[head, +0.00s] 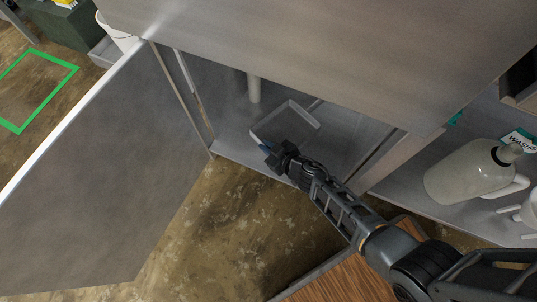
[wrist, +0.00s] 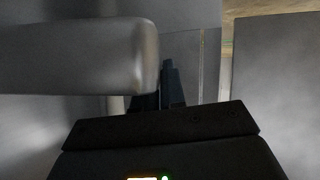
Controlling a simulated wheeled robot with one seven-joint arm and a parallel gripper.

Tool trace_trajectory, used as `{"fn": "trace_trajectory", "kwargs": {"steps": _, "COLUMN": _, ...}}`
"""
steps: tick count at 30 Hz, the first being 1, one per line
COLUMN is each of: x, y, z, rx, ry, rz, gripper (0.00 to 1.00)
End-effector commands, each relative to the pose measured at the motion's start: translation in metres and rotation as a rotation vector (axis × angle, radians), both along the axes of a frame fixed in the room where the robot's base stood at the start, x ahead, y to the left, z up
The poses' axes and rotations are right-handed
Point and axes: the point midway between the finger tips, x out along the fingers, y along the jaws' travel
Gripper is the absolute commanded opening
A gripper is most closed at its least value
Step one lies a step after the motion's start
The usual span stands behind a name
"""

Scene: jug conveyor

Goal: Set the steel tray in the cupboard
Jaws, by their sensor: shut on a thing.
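The steel tray (head: 282,122) is a shallow grey tray with a raised, pale rim, inside the open cupboard (head: 230,145) in the head view. My gripper (head: 270,151) reaches in through the cupboard opening and is shut on the tray's near left edge. My wrist and gripper hide part of the tray. I cannot tell whether its underside touches the cupboard floor. In the wrist view, a blurred, rounded grey edge (wrist: 85,58), seemingly the tray's, lies beside the dark fingers (wrist: 163,88).
The cupboard door (head: 100,180) stands wide open at left. A pale upright pipe (head: 254,88) rises behind the tray. A grey panel overhangs the opening.

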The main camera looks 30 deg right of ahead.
Motion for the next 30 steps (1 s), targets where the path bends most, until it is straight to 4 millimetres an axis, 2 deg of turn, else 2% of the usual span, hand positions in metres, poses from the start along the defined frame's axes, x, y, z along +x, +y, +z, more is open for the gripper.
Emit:
{"fn": "trace_trajectory", "kwargs": {"steps": 1, "x": 0.001, "y": 0.000, "z": -0.011, "rx": 0.000, "ry": -0.002, "rz": 0.001, "gripper": 0.00}}
{"fn": "trace_trajectory", "kwargs": {"steps": 8, "x": 0.001, "y": 0.000, "z": -0.019, "rx": 0.000, "ry": -0.002, "rz": 0.001, "gripper": 0.00}}
{"fn": "trace_trajectory", "kwargs": {"steps": 16, "x": 0.001, "y": 0.000, "z": -0.049, "rx": 0.000, "ry": -0.002, "rz": 0.001, "gripper": 0.00}}
{"fn": "trace_trajectory", "kwargs": {"steps": 26, "x": 0.001, "y": 0.000, "z": -0.050, "rx": 0.000, "ry": -0.002, "rz": 0.001, "gripper": 0.00}}
{"fn": "trace_trajectory", "kwargs": {"steps": 27, "x": 0.000, "y": 0.000, "z": -0.050, "rx": 0.000, "ry": 0.000, "rz": 0.000, "gripper": 0.14}}
{"fn": "trace_trajectory", "kwargs": {"steps": 30, "x": 0.000, "y": 0.000, "z": -0.050, "rx": 0.000, "ry": 0.000, "rz": 0.000, "gripper": 0.23}}
